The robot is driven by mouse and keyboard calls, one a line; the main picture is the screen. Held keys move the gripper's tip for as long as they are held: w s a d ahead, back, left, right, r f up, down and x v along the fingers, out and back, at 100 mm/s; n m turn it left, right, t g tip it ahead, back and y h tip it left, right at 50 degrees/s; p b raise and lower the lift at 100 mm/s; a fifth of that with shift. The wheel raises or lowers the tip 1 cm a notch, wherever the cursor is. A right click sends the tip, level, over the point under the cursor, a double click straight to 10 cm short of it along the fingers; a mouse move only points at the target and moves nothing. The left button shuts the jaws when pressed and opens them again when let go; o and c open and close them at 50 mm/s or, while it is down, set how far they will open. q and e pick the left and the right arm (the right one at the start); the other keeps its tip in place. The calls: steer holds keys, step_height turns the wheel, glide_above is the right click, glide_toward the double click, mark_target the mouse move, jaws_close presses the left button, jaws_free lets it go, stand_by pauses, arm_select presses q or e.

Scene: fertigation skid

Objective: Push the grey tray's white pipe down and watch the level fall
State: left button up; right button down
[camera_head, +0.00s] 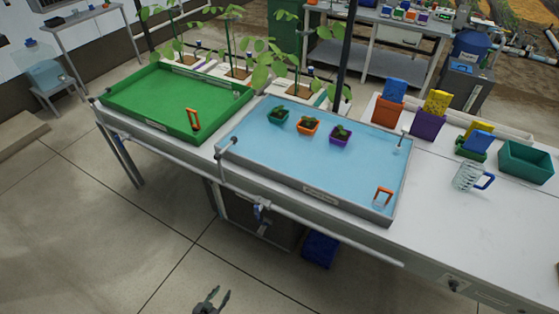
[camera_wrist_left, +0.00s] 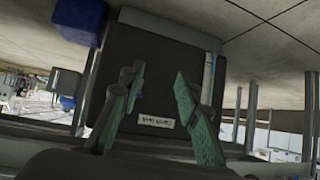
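The grey tray (camera_head: 318,188) stands on the bench and holds pale blue water. Three small planted pots, green (camera_head: 278,117), orange (camera_head: 307,127) and purple (camera_head: 340,136), sit in the water. An orange hooked handle (camera_head: 384,191) stands at its near right corner, over a small pale piece. A thin white upright piece (camera_head: 400,142) stands near its far right corner. I cannot tell for sure which is the pipe. My left gripper (camera_head: 212,298) is low in front of the bench, far from the tray; in the wrist view (camera_wrist_left: 158,95) it is open and empty. My right gripper is out of view.
A green tray (camera_head: 170,98) with an orange handle (camera_head: 193,120) is on the left. A glass jug (camera_head: 468,177), sponges and boxes stand on the right. A grey rail (camera_head: 310,227) runs along the bench front. A blue crate (camera_head: 320,249) is below. The front floor is clear.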

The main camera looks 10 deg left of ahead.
arm_select(q)
steer(key=s+f+g, duration=0.3)
steer(key=s+f, duration=0.3)
steer(key=s, duration=0.8)
steer(key=s+a+f+g+y, duration=0.1)
steer(key=s+f+g, duration=0.3)
steer(key=s, duration=1)
steer(key=s+a+f+n+g, duration=0.1)
steer(key=s+f+g, duration=0.2)
steer(key=s+f, duration=0.7)
steer(key=s, duration=0.5)
steer(key=shift+y, duration=0.4)
